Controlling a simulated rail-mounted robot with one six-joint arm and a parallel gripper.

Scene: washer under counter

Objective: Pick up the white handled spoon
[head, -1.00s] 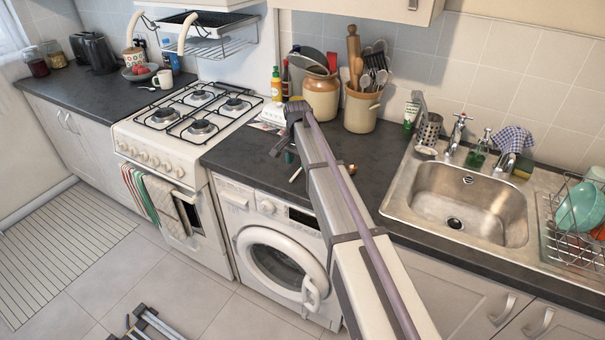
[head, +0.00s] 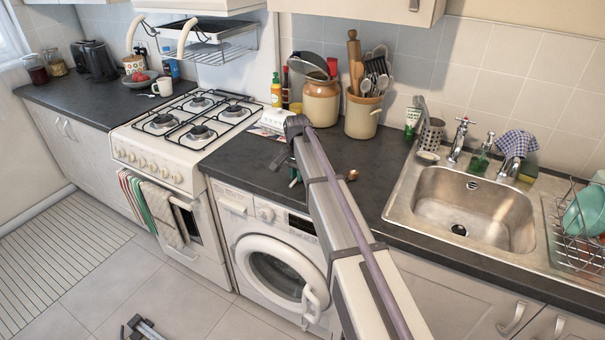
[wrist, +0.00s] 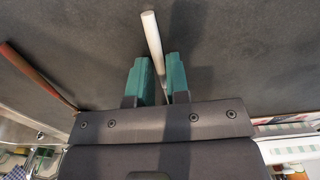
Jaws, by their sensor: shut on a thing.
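The white handled spoon shows in the wrist view as a pale handle (wrist: 152,38) between the two teal fingers of my gripper (wrist: 159,82). The jaws are shut on it, with the handle's end sticking out past the fingertips. The rest of the spoon is hidden behind the gripper body. In the head view my gripper (head: 294,179) is low over the dark counter in front of the jars, mostly hidden by my arm. I cannot tell whether the spoon is lifted off the counter.
A reddish-brown handle (wrist: 38,73) lies left of the gripper in the wrist view. A brown spoon bowl (head: 352,175) shows right of my arm. A utensil crock (head: 362,116) and brown jar (head: 320,101) stand behind. The hob (head: 190,118) is left, the sink (head: 475,210) right.

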